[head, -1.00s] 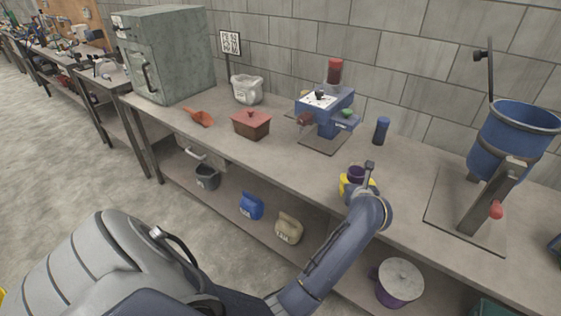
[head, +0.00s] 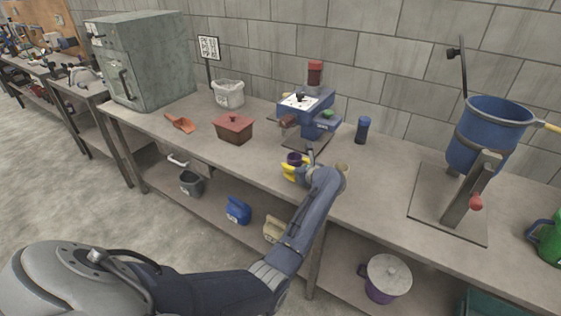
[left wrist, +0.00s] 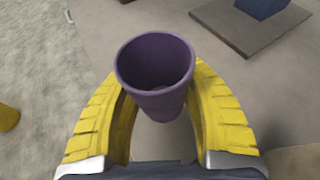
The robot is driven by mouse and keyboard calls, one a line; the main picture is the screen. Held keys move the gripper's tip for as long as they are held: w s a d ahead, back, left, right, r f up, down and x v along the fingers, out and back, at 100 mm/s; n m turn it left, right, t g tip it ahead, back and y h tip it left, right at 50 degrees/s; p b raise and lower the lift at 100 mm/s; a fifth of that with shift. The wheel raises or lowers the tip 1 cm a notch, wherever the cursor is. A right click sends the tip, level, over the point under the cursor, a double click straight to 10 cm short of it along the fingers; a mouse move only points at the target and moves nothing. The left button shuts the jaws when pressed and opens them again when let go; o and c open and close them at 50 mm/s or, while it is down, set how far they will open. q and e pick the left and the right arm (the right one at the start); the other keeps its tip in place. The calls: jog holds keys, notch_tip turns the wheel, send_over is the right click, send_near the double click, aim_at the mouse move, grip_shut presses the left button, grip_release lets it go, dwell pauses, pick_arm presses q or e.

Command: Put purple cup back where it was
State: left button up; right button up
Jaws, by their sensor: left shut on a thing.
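The purple cup (left wrist: 155,75) is upright and empty inside, between the yellow fingers of my left gripper (left wrist: 157,95) in the left wrist view. The gripper is shut on it. In the head view the cup (head: 294,158) shows as a small dark purple rim over the counter (head: 240,155), in front of the blue coffee machine, with the left gripper (head: 294,169) around it. My wrist partly hides it. I cannot tell whether the cup touches the counter. My right gripper is not in view.
A blue cylinder (head: 362,130) and a large blue grinder-like machine (head: 485,135) are right. Bare counter lies between.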

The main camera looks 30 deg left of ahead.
pick_arm(q)
jog(key=w+a, duration=0.1)
jog(key=a, duration=0.2)
jog(key=w+a, duration=0.3)
jog(key=a, duration=0.2)
jog(key=shift+w+a, duration=0.3)
jog(key=shift+w, duration=0.05)
jog(key=shift+f, duration=1.75)
jog(key=o, duration=1.2)
jog(key=shift+f, duration=0.1)
jog(key=v, duration=1.2)
